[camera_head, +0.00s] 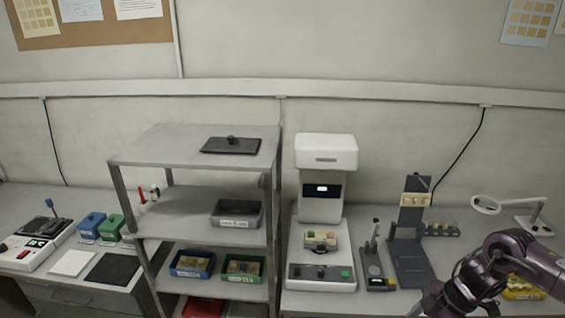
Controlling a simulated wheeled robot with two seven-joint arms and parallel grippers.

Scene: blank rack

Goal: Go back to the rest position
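My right arm, dark purple and jointed, comes in at the lower right corner. Its links bend down past the bottom edge of the head view, in front of the right part of the bench. No fingertips of my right gripper can be made out. My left arm and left gripper are not in view.
A grey metal shelf rack (200,148) holds bins and a dark lidded tray (231,145). Right of it stand a white machine (326,152), a dark upright fixture (411,255) and a magnifier lamp (487,205). My arm partly covers a yellow bin (524,294).

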